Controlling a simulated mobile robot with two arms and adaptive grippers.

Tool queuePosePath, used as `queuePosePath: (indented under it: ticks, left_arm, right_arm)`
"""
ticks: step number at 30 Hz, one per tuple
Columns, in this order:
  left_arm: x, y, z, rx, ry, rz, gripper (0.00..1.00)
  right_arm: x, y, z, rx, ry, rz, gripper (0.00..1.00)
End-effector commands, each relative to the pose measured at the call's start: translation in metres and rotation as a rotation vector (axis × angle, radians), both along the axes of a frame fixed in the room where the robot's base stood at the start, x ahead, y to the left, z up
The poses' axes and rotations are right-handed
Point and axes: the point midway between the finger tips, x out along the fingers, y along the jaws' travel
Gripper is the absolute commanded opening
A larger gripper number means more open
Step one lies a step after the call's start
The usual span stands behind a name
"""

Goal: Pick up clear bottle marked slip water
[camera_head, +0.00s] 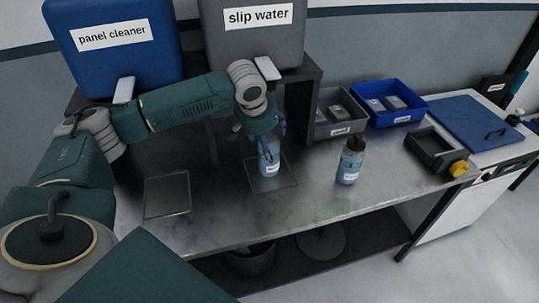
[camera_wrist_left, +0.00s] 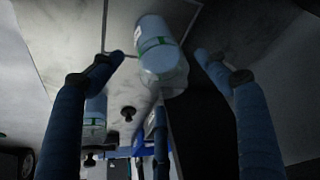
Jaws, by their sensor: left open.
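A pale bluish, see-through bottle (camera_head: 267,166) with a white label stands on a square plate (camera_head: 285,184) below the grey "slip water" container (camera_head: 252,48). The label is too small to read. My left gripper (camera_head: 266,146) is at the bottle's upper part in the head view and partly covers it. In the left wrist view the bottle (camera_wrist_left: 158,48) shows between the two open fingers of my left gripper (camera_wrist_left: 168,66), with gaps on both sides. A second bottle (camera_head: 350,162) with a dark top stands to the right. My right gripper is not in view.
A blue "panel cleaner" container (camera_head: 112,55) stands at the left, with an empty plate (camera_head: 167,196) below it. A blue bin (camera_head: 388,108), a grey bin (camera_head: 338,118) and a dark open tray (camera_head: 436,150) are at the right. The front of the metal bench (camera_head: 240,225) is clear.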

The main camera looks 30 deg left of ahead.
Motion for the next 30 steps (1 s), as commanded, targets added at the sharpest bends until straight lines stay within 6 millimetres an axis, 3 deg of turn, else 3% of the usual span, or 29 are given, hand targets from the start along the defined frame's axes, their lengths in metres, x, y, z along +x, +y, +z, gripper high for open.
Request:
queuePosePath:
  ticks: [3, 7, 12, 19, 27, 30]
  left_arm:
    - [0.004, 0.003, -0.011, 0.002, 0.003, 0.001, 0.76]
    - [0.011, 0.006, -0.030, 0.001, 0.003, -0.001, 0.76]
    - [0.017, 0.007, -0.046, 0.002, 0.000, -0.001, 0.76]
    - [0.017, 0.007, -0.048, 0.002, 0.000, -0.002, 0.76]
    - [0.017, 0.007, -0.047, 0.002, 0.000, -0.001, 0.24]
    - [0.018, 0.007, -0.046, 0.001, -0.002, -0.002, 0.22]
  right_arm:
    - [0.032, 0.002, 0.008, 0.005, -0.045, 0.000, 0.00]
    - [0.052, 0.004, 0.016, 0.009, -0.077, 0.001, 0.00]
    - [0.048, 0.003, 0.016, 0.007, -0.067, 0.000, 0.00]
    - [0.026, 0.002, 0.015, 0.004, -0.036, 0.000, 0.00]
    - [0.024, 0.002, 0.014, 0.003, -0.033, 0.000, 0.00]
    - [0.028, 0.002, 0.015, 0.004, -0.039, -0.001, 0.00]
